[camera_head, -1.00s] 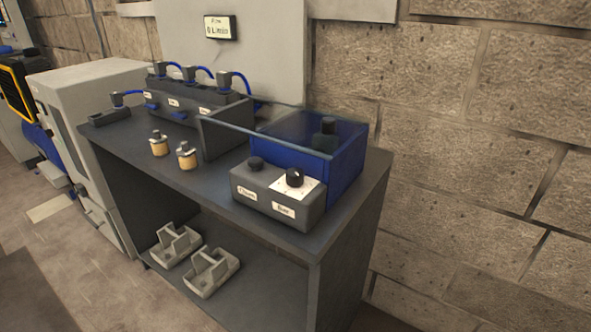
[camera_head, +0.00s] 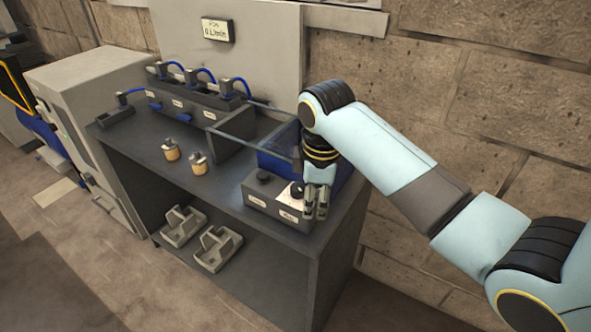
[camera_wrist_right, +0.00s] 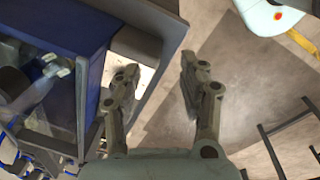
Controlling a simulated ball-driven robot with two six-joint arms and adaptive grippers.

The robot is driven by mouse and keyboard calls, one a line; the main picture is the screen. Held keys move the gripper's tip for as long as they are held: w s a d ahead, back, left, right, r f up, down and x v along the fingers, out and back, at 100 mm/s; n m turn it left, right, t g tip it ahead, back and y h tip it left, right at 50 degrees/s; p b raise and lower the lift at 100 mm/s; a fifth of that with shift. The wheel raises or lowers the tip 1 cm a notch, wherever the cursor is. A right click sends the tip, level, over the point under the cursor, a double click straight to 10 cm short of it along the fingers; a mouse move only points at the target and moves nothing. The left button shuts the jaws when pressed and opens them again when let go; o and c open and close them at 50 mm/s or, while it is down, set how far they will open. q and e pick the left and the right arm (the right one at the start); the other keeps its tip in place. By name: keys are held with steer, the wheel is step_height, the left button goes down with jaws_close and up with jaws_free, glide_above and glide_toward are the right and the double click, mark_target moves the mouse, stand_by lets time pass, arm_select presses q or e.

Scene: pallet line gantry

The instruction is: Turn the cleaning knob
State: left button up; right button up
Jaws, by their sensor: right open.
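A grey control box (camera_head: 262,199) with two dark knobs stands at the front right of the dark bench. The left knob (camera_head: 264,176) sits above a small label that seems to read "Clean". The right knob (camera_head: 297,189) sits on a white plate, partly covered by my right gripper (camera_head: 316,212). My right gripper is open and empty, pointing down at the box's right end, right of both knobs. In the right wrist view its fingers (camera_wrist_right: 158,80) are apart, with part of the white plate (camera_wrist_right: 143,74) behind the left finger. I cannot make out a knob there. My left gripper is out of view.
A blue tank (camera_head: 277,163) with a clear lid stands behind the box, beside my wrist. Two small tan-and-grey parts (camera_head: 185,156) stand left on the bench (camera_head: 228,190). A manifold with blue hoses (camera_head: 190,103) is behind. Grey fixtures (camera_head: 200,238) lie on the lower shelf.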

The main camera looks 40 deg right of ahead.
mark_target(298, 187)
steer(key=w+r+n+g+p, duration=0.1)
steer(key=w+r+n, duration=0.3)
steer(key=w+r, duration=0.35)
steer(key=f, duration=0.6)
steer(key=d+f, duration=0.1)
steer(key=f, duration=0.3)
steer(key=shift+s, duration=0.15)
jaws_close()
steer(key=shift+n, duration=0.3)
